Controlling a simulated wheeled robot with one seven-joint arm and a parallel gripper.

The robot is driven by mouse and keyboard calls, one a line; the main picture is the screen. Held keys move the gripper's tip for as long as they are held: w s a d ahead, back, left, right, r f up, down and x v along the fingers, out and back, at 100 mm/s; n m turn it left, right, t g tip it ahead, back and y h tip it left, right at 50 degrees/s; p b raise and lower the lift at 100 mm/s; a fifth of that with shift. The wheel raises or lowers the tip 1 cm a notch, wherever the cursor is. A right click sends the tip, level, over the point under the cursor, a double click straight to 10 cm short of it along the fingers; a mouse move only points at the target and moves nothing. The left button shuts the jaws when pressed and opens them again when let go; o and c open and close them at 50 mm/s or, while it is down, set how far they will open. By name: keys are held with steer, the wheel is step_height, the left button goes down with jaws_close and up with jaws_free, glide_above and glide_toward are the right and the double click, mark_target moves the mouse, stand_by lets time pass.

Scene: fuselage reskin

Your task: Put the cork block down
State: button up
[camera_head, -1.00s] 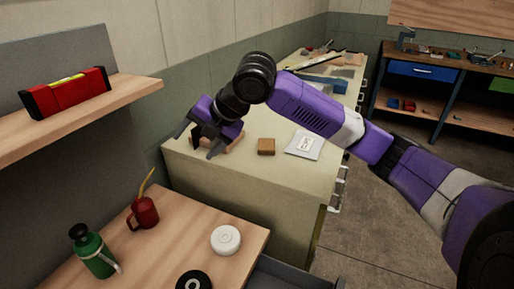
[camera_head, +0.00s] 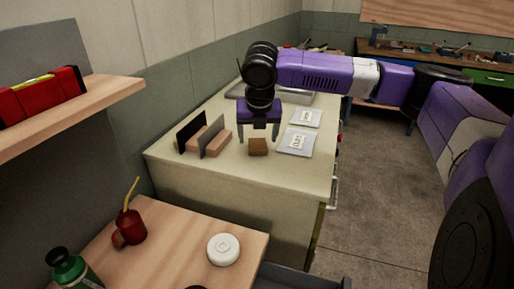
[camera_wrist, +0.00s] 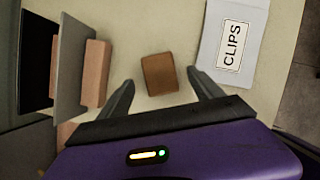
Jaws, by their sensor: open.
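The cork block (camera_head: 258,147) is a small brown block resting on the pale cabinet top, left of a labelled card. My gripper (camera_head: 259,137) is open above and just behind it. In the wrist view the cork block (camera_wrist: 159,74) lies ahead of and between the two spread fingertips of my gripper (camera_wrist: 163,84), with a gap on each side. I see no finger touching it.
A wooden rack (camera_head: 218,139) with upright dark and grey plates stands to the left. A grey card labelled CLIPS (camera_wrist: 232,45) lies to the right, with another card (camera_head: 306,118) behind. A workbench (camera_head: 180,235) with cans is in front.

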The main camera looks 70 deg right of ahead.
mark_target(257, 144)
steer(key=shift+x, duration=1.55)
steer(key=shift+a, duration=0.1)
steer(key=shift+c, duration=0.2)
steer(key=c, duration=1.5)
